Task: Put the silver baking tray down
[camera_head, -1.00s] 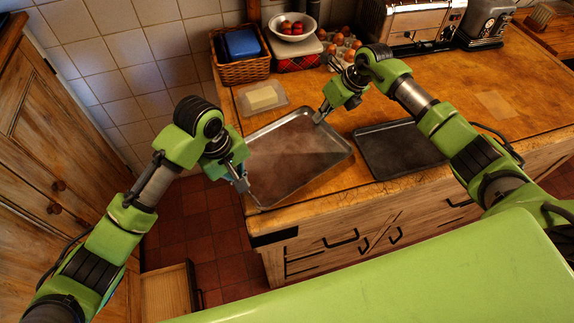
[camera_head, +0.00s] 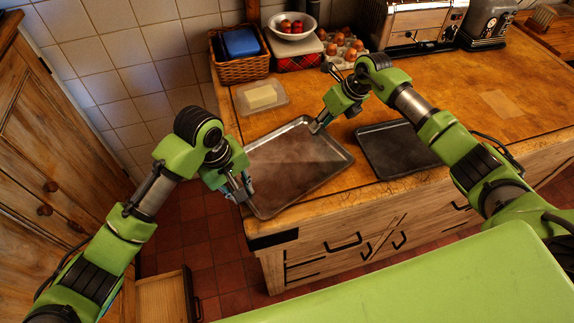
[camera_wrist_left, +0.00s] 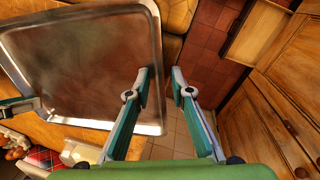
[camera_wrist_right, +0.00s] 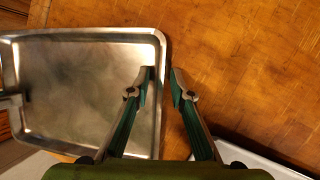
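The silver baking tray (camera_head: 300,165) lies flat at the counter's front left corner, close along its left edge. My left gripper (camera_head: 243,190) is at the tray's left side. Its fingers (camera_wrist_left: 160,80) are apart, with the tray's rim (camera_wrist_left: 156,60) between them and gaps showing. My right gripper (camera_head: 316,127) is at the tray's far right side. Its fingers (camera_wrist_right: 160,78) are also apart, on either side of the tray's rim (camera_wrist_right: 160,50). Whether a finger still touches the rim is not clear.
A dark tray (camera_head: 396,150) lies just right of the silver one on the wooden counter (camera_head: 450,105). Behind stand a butter dish (camera_head: 262,98), a wicker basket (camera_head: 240,68), a bowl of red fruit (camera_head: 291,28) and eggs (camera_head: 343,48). An open drawer (camera_head: 163,298) is at lower left.

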